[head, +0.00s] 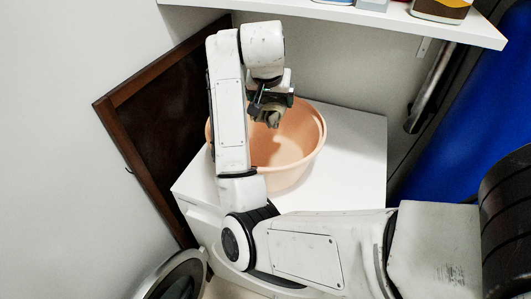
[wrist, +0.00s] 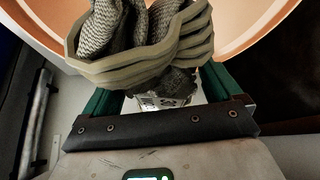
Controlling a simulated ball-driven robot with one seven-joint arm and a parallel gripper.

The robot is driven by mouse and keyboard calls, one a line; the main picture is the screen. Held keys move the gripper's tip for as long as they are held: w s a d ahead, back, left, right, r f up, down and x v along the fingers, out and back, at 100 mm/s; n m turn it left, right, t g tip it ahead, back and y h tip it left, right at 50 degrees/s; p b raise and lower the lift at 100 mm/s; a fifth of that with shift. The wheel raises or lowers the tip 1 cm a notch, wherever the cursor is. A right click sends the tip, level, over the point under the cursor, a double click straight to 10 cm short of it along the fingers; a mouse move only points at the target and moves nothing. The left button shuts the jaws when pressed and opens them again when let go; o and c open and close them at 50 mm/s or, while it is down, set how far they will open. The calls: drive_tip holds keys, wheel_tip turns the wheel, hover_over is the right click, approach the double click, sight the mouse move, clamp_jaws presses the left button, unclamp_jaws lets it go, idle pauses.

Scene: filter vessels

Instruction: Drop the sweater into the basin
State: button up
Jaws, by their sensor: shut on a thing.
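The basin (head: 300,142) is a round peach tub standing on a white cabinet top. The sweater (wrist: 140,50) is a bunched grey-green knit between my gripper's fingers in the wrist view. It also shows as a small bundle in the head view (head: 271,118). My gripper (head: 268,103) is shut on the sweater and holds it over the basin's opening. In the wrist view the basin's wall (wrist: 252,22) shows behind the sweater. My arm hides the basin's left part in the head view.
The white cabinet top (head: 355,150) is bare right of the basin. A white shelf (head: 360,20) with several items juts out above. A dark framed panel (head: 150,110) leans at the left. A blue surface (head: 470,120) and a metal tube (head: 432,90) are at the right.

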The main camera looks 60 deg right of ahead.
drive_tip(key=shift+f, duration=0.1)
drive_tip(key=o, duration=1)
drive_tip(key=shift+c, duration=0.2)
drive_tip(key=shift+a, duration=0.1)
drive_tip(key=p+v, duration=0.1)
drive_tip(key=v, duration=0.9)
drive_tip(key=shift+a+r, duration=0.15)
drive_tip(key=shift+r, duration=0.15)
